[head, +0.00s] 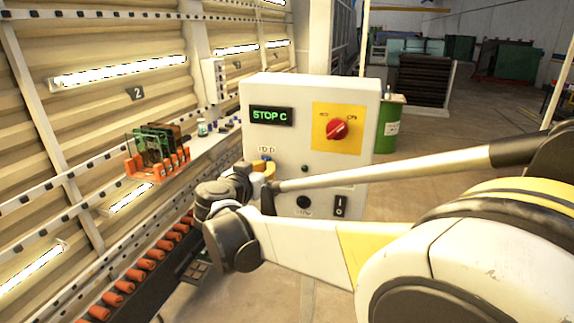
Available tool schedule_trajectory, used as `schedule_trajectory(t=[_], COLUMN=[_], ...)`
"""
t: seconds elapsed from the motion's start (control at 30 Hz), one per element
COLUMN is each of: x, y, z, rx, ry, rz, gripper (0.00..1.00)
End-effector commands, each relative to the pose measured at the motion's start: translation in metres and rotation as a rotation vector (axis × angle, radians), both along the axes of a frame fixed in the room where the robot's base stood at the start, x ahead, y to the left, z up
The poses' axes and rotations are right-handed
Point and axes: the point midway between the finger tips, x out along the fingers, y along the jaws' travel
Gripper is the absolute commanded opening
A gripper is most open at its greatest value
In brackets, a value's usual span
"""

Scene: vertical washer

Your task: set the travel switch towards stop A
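The pale control box (310,92) stands upright in the middle of the head view. Its display (271,116) reads "STOP C" in green. Below the display is a small blue control (267,157) under a tiny label that I cannot read clearly; it may be the travel switch. My gripper (262,172) is at the end of my arm, in front of the lower left of the box, just below this control. My wrist hides part of the box there. I cannot tell whether the gripper touches the control or whether its fingers are open.
A red rotary knob (337,129) sits on a yellow plate on the box. A black round button (303,202) and a rocker switch (340,206) are lower down. Glass panes in an orange rack (155,155) and orange rollers (147,264) line the left. A green drum (388,125) stands behind.

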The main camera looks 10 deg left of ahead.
Motion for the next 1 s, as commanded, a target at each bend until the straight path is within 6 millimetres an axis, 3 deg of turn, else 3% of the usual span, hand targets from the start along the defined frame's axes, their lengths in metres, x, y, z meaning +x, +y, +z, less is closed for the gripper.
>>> schedule_trajectory(t=[0.6,1.0], x=[0.008,0.009], y=[-0.001,-0.001], z=[-0.011,-0.006], rx=[0.001,0.000], ry=[0.000,0.000], rz=[-0.001,-0.001], gripper=[0.00,0.00])
